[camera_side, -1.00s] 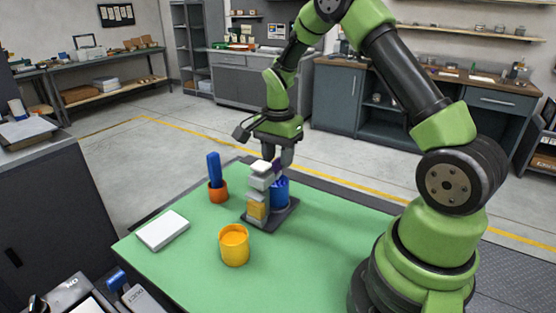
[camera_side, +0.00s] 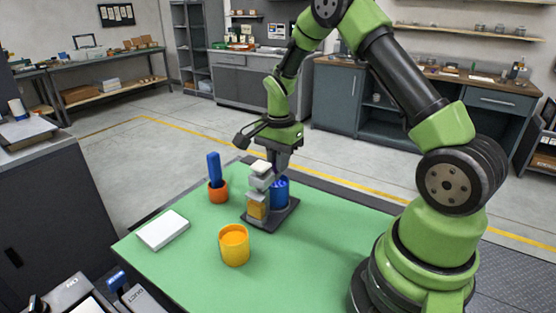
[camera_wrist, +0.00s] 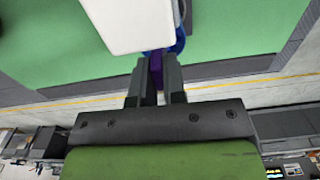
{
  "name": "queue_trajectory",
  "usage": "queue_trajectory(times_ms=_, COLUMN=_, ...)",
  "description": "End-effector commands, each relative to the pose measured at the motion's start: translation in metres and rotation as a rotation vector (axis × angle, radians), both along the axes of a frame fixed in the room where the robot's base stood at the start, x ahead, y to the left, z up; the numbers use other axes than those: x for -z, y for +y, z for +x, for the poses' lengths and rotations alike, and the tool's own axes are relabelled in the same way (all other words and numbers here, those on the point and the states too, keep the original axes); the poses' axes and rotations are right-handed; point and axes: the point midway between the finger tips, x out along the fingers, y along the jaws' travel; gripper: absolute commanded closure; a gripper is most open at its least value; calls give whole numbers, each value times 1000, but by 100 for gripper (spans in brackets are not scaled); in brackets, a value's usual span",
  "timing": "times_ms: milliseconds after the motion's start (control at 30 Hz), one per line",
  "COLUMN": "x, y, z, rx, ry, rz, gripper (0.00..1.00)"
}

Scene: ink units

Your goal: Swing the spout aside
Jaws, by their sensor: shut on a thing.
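The ink unit is a grey column (camera_side: 254,198) with a yellow-orange panel and a pale block (camera_side: 260,168) on top. It stands on a dark base plate (camera_side: 284,215). A blue vessel (camera_side: 281,193) stands beside the column on the same plate. My gripper (camera_wrist: 153,76) is shut on a purple piece (camera_wrist: 156,70), which looks like the spout. In the side view my gripper (camera_side: 277,170) is at the top of the unit, behind the pale block. The white block (camera_wrist: 130,22) covers part of the blue vessel in the wrist view. The spout's far end is hidden.
A yellow-orange cup (camera_side: 234,246) stands in front of the unit. A blue stick (camera_side: 214,170) stands in an orange holder (camera_side: 218,192) to the left. A white slab (camera_side: 163,230) lies near the left edge. The green mat (camera_side: 190,270) is clear at the front.

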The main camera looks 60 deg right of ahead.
Motion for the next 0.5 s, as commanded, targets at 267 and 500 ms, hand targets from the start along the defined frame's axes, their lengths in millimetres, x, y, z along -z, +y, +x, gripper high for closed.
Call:
queue_trajectory(times_ms=267, x=-1, y=1, z=-10, rx=143, ry=0, rz=-1, gripper=100)
queue_trajectory(times_ms=500, x=-1, y=4, z=-23, rx=358, ry=-1, rz=-1, gripper=100)
